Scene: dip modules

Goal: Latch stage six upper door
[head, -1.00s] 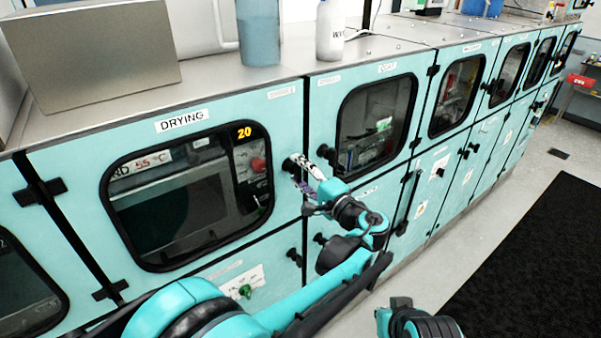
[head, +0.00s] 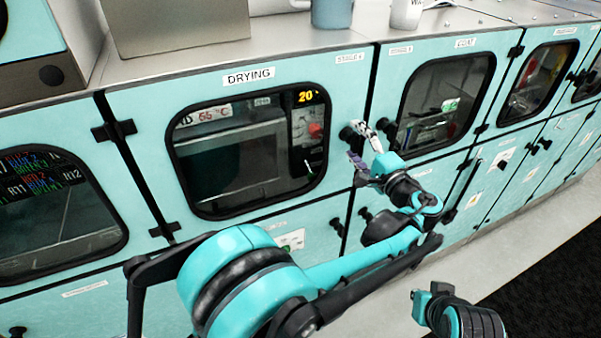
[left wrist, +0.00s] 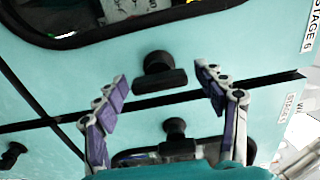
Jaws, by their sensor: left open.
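The stage six upper door (head: 140,107) is the teal panel marked DRYING with a dark window. It looks closed, roughly flush with its neighbours. Its black latch knob (head: 347,134) sits at the right edge. In the left wrist view, the latch (left wrist: 160,72) has a short bar roughly parallel to the door seam. My left gripper (head: 357,145) is open at the latch. In the left wrist view, the gripper's fingers (left wrist: 163,80) stand on either side of the knob, apart from it. Contact is not visible. My right gripper cannot be made out.
A neighbouring door's knob (head: 386,126) is just across the seam; it also shows in the left wrist view (left wrist: 175,128). A lower knob (head: 336,225) is below. A metal box (head: 175,25) and a blue container (head: 332,12) stand on the cabinet top. Open floor lies at right.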

